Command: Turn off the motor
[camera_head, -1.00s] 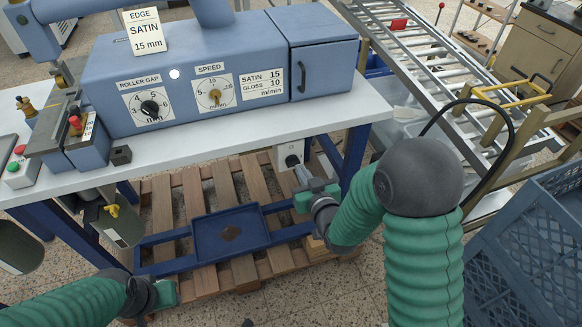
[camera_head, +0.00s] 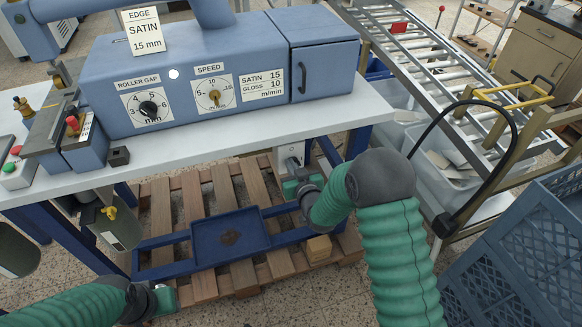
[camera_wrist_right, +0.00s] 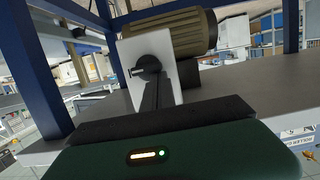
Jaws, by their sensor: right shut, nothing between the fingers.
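The motor's pale switch plate (camera_head: 289,153) is under the front edge of the table, mostly covered by my right gripper (camera_head: 291,172). In the right wrist view the plate (camera_wrist_right: 172,90) carries a black rotary knob (camera_wrist_right: 148,66), with the ribbed brown motor housing (camera_wrist_right: 170,35) beside it. My right gripper (camera_wrist_right: 151,82) is shut and empty, its dark fingers reaching up to the knob. I cannot tell whether they touch it. My left gripper (camera_head: 168,297) is low at the left, away from the switch; its jaw opening is not clear.
The table's white top (camera_head: 230,140) overhangs the switch, and a blue frame leg (camera_head: 357,140) stands to its right. A blue tray (camera_head: 230,235) lies below over a wooden pallet (camera_head: 205,285). A black cable (camera_head: 497,185) and blue crate (camera_head: 535,240) are at right.

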